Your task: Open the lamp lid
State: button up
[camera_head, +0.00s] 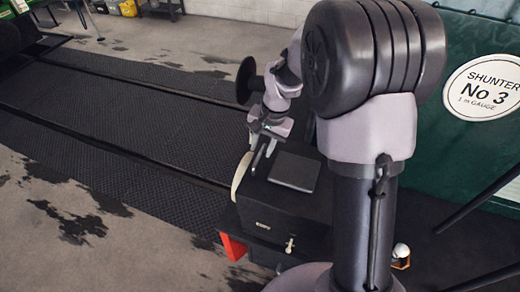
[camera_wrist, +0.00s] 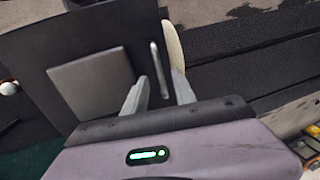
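A black box-shaped lamp (camera_head: 275,212) stands below my gripper, with a small label and a pale knob (camera_head: 290,245) on its front side. A dark square plate (camera_head: 295,171) is on its flat top. The plate also shows grey in the wrist view (camera_wrist: 92,83), left of my fingers. A thin metal bar (camera_wrist: 159,66) lies on the top beside the plate. My gripper (camera_head: 263,160) is above the left part of the top. Its fingers (camera_wrist: 157,90) are apart, with the bar ahead between them and nothing visibly held. I cannot tell whether the fingers touch the top.
A cream curved strip (camera_head: 240,174) runs along the box's left edge. A red block (camera_head: 233,247) is below it. A green panel with a round "Shunter No 3" sign (camera_head: 484,87) stands at right. Dark ribbed matting (camera_head: 130,100) covers open floor at left.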

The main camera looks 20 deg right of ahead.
jog(key=shift+a+f, duration=0.1)
jog(key=shift+f, duration=0.8)
jog(key=shift+w+a+f, duration=0.15)
jog(key=shift+f, duration=0.1)
grip_shut()
dwell(0.5)
